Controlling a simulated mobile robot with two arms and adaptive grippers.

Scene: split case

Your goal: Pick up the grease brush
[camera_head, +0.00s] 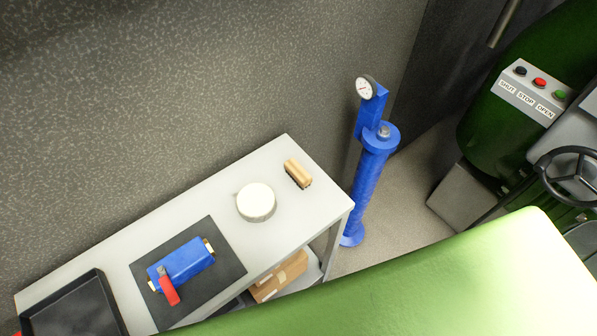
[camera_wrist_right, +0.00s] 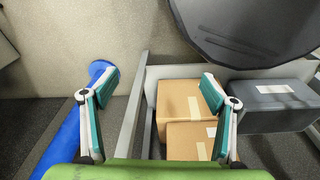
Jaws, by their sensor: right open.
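The grease brush (camera_head: 298,173), a small block with a tan wooden top and a dark bristle side, lies near the far right end of a light grey bench (camera_head: 228,196) in the head view. It is apart from the round white-topped tin (camera_head: 256,201) to its left. I do not see the brush in the right wrist view. My right gripper (camera_wrist_right: 160,88) shows there with its two fingers wide apart and nothing between them. Cardboard boxes (camera_wrist_right: 184,103) lie beyond the fingers. Neither gripper shows in the head view, and my left gripper is not in view.
A dark mat (camera_head: 222,258) with a blue part and red handle, and a black tray (camera_head: 72,312), lie left on the bench. A blue post with gauge (camera_head: 369,185) stands just right of it. A large green surface (camera_head: 440,285) covers the lower right.

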